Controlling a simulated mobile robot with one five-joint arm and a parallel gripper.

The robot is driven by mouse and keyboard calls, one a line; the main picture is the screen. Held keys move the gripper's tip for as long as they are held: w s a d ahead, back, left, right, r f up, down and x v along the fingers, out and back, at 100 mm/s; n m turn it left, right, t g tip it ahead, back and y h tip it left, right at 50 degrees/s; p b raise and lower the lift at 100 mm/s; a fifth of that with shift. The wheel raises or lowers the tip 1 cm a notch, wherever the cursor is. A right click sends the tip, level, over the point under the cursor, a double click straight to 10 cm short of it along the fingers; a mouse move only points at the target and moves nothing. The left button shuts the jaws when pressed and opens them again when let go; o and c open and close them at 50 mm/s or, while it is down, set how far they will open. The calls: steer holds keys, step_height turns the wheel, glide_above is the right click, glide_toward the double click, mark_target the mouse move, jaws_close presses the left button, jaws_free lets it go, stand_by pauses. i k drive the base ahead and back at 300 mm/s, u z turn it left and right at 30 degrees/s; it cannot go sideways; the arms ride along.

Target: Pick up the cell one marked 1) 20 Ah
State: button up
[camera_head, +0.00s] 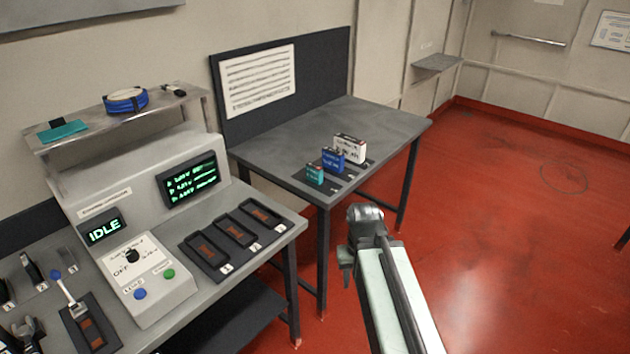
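Three cells stand in a row on a dark mat on the far grey table (395,122). A small teal cell (314,176) is nearest, a medium blue cell (333,160) is in the middle, and a larger white cell (350,148) is farthest. Their printed markings are too small to read, so I cannot tell which one is marked 1) 20 Ah. My gripper (352,262) is in front of the table's near right side, over the red floor, apart from all the cells. Its fingers are seen from behind and their opening is unclear.
A grey console (150,190) on the left bench shows IDLE, with a knob, blue and green buttons. Three empty-looking numbered trays (239,231) lie on its right. Tools lie at lower left. A shelf (170,102) holds a blue coil. Red floor (510,230) at right is open.

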mark_target(314, 173)
steer(key=u, duration=3.65)
steer(key=k, duration=2.2)
steer(key=z, duration=1.15)
steer(key=i, duration=1)
steer(key=u, duration=0.05)
